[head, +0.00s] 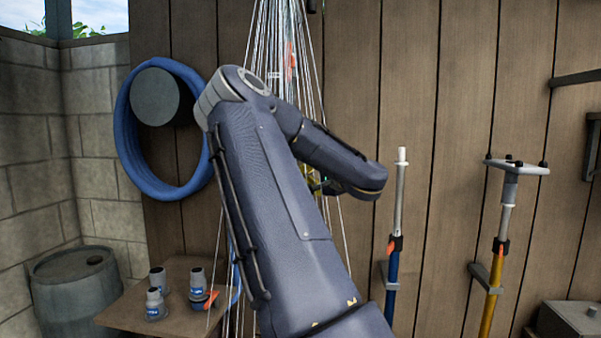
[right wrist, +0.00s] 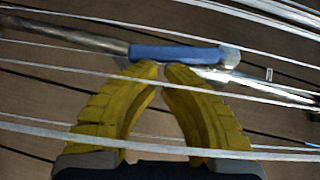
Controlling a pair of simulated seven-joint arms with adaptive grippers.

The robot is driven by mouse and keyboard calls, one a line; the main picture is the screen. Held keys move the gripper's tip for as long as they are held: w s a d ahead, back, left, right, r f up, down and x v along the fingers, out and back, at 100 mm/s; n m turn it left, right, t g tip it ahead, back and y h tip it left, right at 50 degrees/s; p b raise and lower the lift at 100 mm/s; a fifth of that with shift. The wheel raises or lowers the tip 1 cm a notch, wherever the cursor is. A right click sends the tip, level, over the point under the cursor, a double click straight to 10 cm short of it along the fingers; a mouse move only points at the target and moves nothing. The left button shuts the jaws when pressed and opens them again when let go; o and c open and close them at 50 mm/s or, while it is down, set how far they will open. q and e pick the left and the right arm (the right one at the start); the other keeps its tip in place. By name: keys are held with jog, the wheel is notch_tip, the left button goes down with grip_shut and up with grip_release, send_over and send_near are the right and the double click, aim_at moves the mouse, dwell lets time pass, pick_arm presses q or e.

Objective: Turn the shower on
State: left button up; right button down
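In the head view, my right arm covers the middle of the wall, and its gripper (head: 314,182) is mostly hidden behind it, with only a bit of yellow showing. Thin white water streams (head: 262,40) fan down from the top; the shower head itself is not clearly visible. In the right wrist view, the yellow fingers of the right gripper (right wrist: 161,72) are closed together at the tips, with nothing visible between them. The tips are close to a blue handle (right wrist: 180,53) on a metal pipe; I cannot tell whether they touch it. My left gripper is out of view.
A blue hose coil (head: 130,150) hangs on the wall at left. Below it are a small table (head: 185,322) with several small fittings and a grey barrel (head: 75,290). Two poles, blue (head: 392,265) and yellow (head: 494,280), stand against the wall at right.

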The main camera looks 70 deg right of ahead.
jog(key=shift+w+a+f+m+t, duration=0.1)
jog(key=shift+w+f+m+t, duration=0.2)
jog(key=shift+w+f+t, duration=0.25)
jog(key=shift+w, duration=0.2)
jog(key=shift+s, duration=0.15)
jog(key=s+d+v, duration=0.1)
jog(key=d+v, duration=0.1)
jog(key=v, duration=1)
jog(key=shift+s+a, duration=0.25)
jog(key=shift+s, duration=0.1)
jog(key=shift+g, duration=0.25)
